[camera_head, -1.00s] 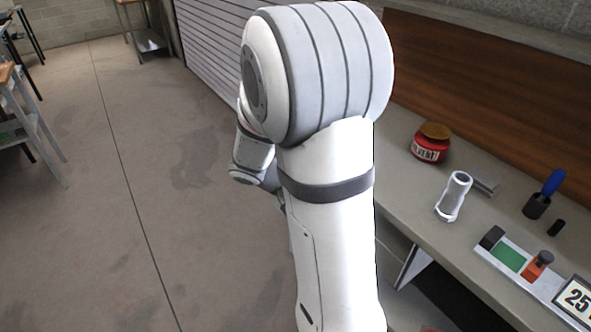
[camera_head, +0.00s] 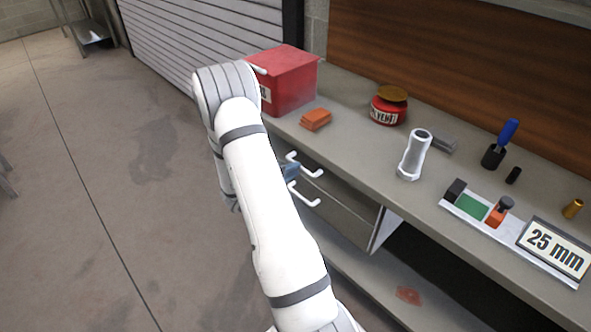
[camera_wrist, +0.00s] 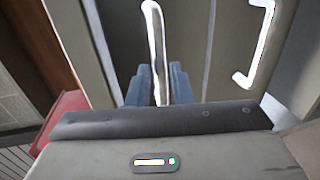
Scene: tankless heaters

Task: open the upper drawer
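The upper drawer (camera_head: 325,189) is in the cabinet under the bench and looks closed. Its white bar handle (camera_head: 305,165) sits above the lower drawer's similar handle (camera_head: 303,196). My gripper (camera_head: 291,172) is at the drawer fronts, partly hidden behind my arm. In the wrist view its blue fingers (camera_wrist: 160,85) lie on either side of the upper handle (camera_wrist: 155,40), with little gap. I cannot tell whether they press on it. The lower handle (camera_wrist: 262,40) is clear of the fingers, to the right.
On the bench stand a red box (camera_head: 285,85), orange pieces (camera_head: 316,119), a red solvent jar (camera_head: 388,108), a white cylinder (camera_head: 413,155) and a tray with a 25 mm sign (camera_head: 555,248). Open shelf space is right of the drawers. The floor (camera_head: 90,150) at left is clear.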

